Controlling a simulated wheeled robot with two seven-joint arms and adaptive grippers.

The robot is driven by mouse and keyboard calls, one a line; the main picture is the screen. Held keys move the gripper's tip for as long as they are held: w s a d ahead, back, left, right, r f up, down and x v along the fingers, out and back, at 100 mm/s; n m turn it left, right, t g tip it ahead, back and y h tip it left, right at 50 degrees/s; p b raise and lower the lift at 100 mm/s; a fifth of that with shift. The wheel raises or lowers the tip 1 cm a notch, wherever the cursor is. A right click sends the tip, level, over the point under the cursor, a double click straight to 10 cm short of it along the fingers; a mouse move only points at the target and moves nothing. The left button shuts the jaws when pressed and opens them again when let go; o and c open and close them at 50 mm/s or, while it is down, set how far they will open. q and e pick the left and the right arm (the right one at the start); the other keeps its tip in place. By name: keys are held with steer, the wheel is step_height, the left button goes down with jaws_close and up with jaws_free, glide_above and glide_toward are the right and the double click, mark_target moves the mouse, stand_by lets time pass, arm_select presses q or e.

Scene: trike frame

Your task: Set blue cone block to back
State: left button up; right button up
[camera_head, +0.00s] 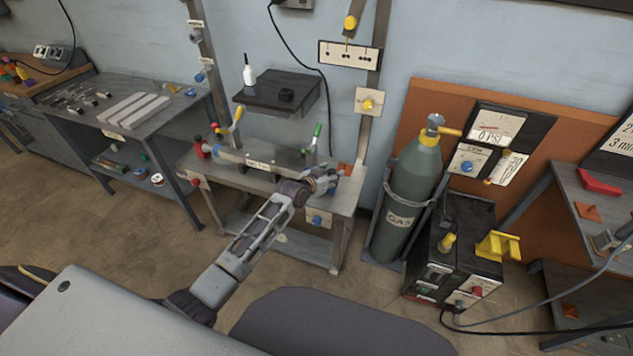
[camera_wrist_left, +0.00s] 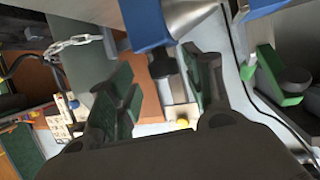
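The blue block (camera_wrist_left: 148,25) shows at the top of the left wrist view, cut off by the frame edge, beside a bright metal part. A short dark stem (camera_wrist_left: 163,65) sticks out from it toward my gripper. My left gripper (camera_wrist_left: 164,75) has its two green-padded fingers apart, one on each side of the stem; I cannot tell whether either touches it. In the head view my left gripper (camera_head: 325,182) is at the right end of the bench fixture and largely hides what is there. My right gripper is not in view.
The metal bench (camera_head: 335,215) carries a grey bar fixture (camera_head: 262,158) with a red part (camera_head: 202,148) at its left end. A green-handled clamp (camera_head: 316,138) stands close behind my gripper. A gas cylinder (camera_head: 410,195) stands right of the bench.

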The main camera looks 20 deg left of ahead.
arm_select(q)
steer(key=v, duration=0.9)
steer(key=shift+s, duration=0.35)
steer(key=shift+r, duration=0.15)
steer(key=shift+s+a, duration=0.1)
stand_by(0.4)
